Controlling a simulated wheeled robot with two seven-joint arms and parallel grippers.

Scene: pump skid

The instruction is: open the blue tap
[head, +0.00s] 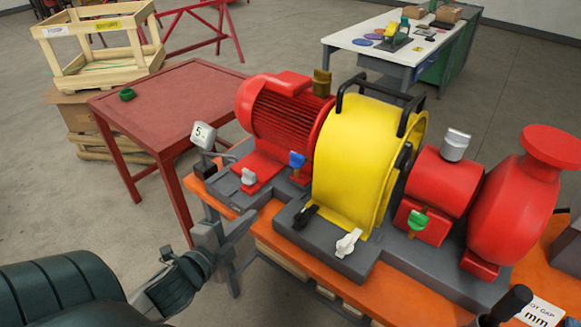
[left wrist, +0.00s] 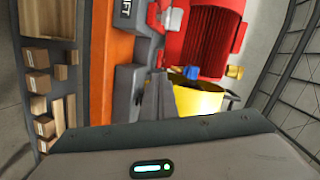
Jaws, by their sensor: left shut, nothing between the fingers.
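The blue tap (head: 297,160) sits low on the front of the red motor (head: 285,115), beside the yellow guard (head: 345,150). It shows in the left wrist view as a small blue spot (left wrist: 191,72) between motor and guard. My left gripper (head: 238,222) is at the skid's front left corner, below and left of the blue tap and apart from it. It is shut and empty. In the left wrist view its grey fingers (left wrist: 188,98) show in front of the yellow guard. My right gripper is not in view.
A white tap (head: 248,176), another white tap (head: 348,242), a black tap (head: 305,216) and a green tap (head: 417,222) are along the skid front. A gauge (head: 203,134) stands at the left end. A red table (head: 165,100) is behind it. Open floor lies left.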

